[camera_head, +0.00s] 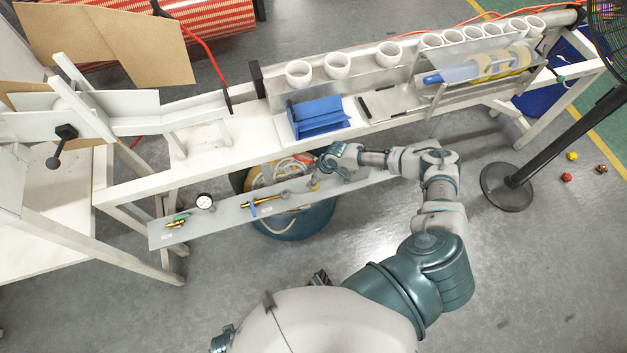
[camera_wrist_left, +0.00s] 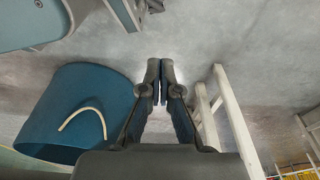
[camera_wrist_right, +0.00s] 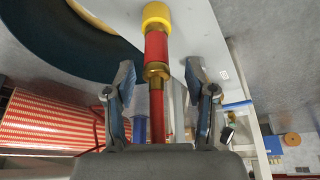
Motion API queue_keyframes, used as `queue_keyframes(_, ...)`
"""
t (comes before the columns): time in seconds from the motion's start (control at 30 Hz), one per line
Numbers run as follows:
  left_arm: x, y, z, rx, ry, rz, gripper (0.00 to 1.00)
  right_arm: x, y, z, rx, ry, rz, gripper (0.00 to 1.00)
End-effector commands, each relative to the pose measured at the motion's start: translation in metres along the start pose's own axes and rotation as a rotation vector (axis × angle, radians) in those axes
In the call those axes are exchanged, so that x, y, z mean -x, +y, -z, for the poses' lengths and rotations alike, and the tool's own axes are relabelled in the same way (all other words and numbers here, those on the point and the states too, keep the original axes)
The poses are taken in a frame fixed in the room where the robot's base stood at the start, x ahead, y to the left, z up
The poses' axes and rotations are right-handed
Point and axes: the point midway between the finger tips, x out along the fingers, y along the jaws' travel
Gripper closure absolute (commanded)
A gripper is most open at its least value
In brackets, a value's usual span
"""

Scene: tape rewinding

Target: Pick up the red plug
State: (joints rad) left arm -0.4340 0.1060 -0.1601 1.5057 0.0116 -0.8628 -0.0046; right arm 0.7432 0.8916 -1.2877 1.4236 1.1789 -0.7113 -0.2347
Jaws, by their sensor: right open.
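The red plug (camera_wrist_right: 156,48) shows in the right wrist view as a red sleeve with brass fittings, a yellow end and a red hose (camera_wrist_right: 157,105) running back from it. My right gripper (camera_wrist_right: 160,76) is open, with one finger on each side of the brass and hose part; both fingers look apart from it. In the head view my right gripper (camera_head: 322,164) is over the grey shelf board (camera_head: 228,220), and it largely hides the plug. My left gripper (camera_wrist_left: 160,68) has its fingers together, with nothing seen between them.
A blue bin (camera_head: 290,222) with coiled hose stands under the board. The white bench (camera_head: 200,160) runs behind, with a blue holder (camera_head: 318,116) and white cups. A black-based stand (camera_head: 507,187) is at right.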

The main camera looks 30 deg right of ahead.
Motion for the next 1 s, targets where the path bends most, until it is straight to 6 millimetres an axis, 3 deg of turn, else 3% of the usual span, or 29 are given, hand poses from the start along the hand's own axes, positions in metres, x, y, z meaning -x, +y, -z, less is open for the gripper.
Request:
queue_keyframes(0.1, 0.001, 0.002, 0.000, 0.000, -0.001, 0.004, 1.00, 0.000, 0.002, -0.003, -0.002, 0.001, 0.001, 0.45)
queue_keyframes(0.33, 0.000, 0.002, 0.001, 0.000, -0.002, 0.004, 1.00, 0.000, 0.003, -0.004, -0.003, 0.001, 0.003, 1.00)
queue_keyframes(0.73, 0.001, 0.002, 0.002, -0.001, 0.002, 0.004, 1.00, 0.002, 0.001, -0.003, -0.002, -0.006, 0.002, 1.00)
queue_keyframes(1.0, -0.009, 0.004, -0.010, -0.002, -0.009, 0.001, 1.00, 0.031, 0.003, 0.009, -0.001, 0.001, 0.002, 1.00)
